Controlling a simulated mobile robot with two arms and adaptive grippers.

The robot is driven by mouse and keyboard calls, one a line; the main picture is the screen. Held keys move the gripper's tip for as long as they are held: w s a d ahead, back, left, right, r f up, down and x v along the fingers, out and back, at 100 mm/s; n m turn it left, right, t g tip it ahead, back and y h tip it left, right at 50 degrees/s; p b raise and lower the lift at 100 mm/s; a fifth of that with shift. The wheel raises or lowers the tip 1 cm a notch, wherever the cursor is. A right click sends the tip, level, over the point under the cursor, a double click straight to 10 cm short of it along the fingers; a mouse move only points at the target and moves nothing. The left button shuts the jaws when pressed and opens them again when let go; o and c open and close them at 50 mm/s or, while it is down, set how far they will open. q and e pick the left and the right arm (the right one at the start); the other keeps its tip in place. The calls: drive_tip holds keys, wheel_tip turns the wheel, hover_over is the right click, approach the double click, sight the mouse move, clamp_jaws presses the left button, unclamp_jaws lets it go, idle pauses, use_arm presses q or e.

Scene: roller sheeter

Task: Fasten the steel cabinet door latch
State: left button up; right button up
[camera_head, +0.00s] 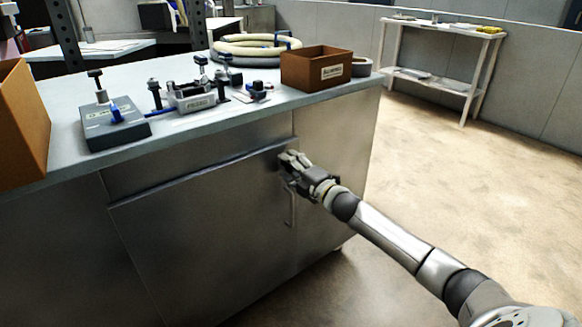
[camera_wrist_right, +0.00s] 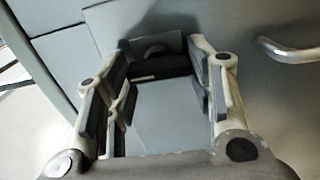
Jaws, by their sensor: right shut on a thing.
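The steel cabinet door (camera_head: 205,235) is a grey panel under the worktop, and it looks flush with the front. My right gripper (camera_head: 289,160) is at the door's upper right corner, just above the door's handle (camera_head: 290,208). In the right wrist view the gripper's fingers (camera_wrist_right: 158,58) stand on either side of the dark latch (camera_wrist_right: 158,68) and are shut on it. The latch is mostly hidden by the gripper in the head view, so its turn is hard to tell. The curved handle (camera_wrist_right: 285,50) also shows at the right. My left gripper is out of view.
The worktop (camera_head: 225,120) above holds a grey box device (camera_head: 115,130), a small clamp fixture (camera_head: 190,97), a coiled hose (camera_head: 255,45) and a brown box (camera_head: 316,68). An orange-brown box (camera_head: 22,125) stands at the left. The floor right of the cabinet is clear.

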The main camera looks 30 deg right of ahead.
drive_tip(key=o, duration=1)
drive_tip(key=shift+s+d, duration=0.15)
drive_tip(key=shift+s, duration=1.85)
drive_tip(key=shift+s+d, duration=0.15)
drive_tip(key=shift+s, duration=1.85)
drive_tip(key=shift+s+d, duration=0.15)
drive_tip(key=shift+s, duration=1.85)
